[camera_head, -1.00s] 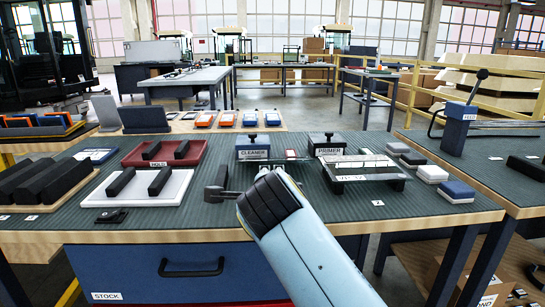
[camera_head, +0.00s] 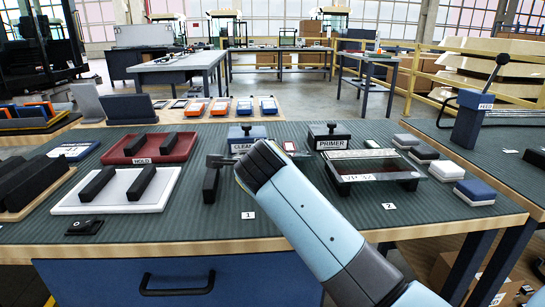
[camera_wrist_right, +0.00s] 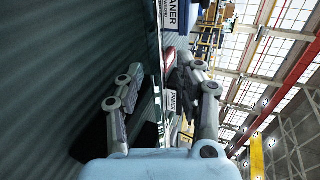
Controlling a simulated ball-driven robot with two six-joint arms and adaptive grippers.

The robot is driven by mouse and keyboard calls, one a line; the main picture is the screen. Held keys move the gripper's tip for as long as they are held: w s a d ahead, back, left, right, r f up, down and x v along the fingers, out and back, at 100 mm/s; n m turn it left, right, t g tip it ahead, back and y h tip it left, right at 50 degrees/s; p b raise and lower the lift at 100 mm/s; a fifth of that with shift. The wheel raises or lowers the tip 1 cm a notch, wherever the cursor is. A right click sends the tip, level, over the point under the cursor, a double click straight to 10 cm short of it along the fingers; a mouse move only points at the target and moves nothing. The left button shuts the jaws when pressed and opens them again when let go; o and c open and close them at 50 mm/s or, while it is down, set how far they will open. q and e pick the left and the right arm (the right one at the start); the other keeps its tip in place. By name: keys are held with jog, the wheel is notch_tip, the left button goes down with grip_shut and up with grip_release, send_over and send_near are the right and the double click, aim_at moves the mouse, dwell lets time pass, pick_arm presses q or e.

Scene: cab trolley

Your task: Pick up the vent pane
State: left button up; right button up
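A clear glass pane (camera_head: 376,167), which looks like the vent pane, lies flat on a dark rest behind the floor mark "2". My arm hides part of the bench near mark "1". My left gripper is not in view.
The cleaner box (camera_head: 246,135) and primer box (camera_head: 328,136) stand behind. A red tray (camera_head: 185,145) and a white tray (camera_head: 152,203) with dark bars are at left. Small blocks (camera_head: 475,191) line the right. A lever unit (camera_head: 468,118) stands on the right bench.

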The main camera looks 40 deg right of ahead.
jog(key=x, duration=0.3)
jog(key=shift+w+d+f, duration=0.15)
jog(key=shift+w, duration=0.25)
jog(key=shift+c, duration=0.2)
grip_shut()
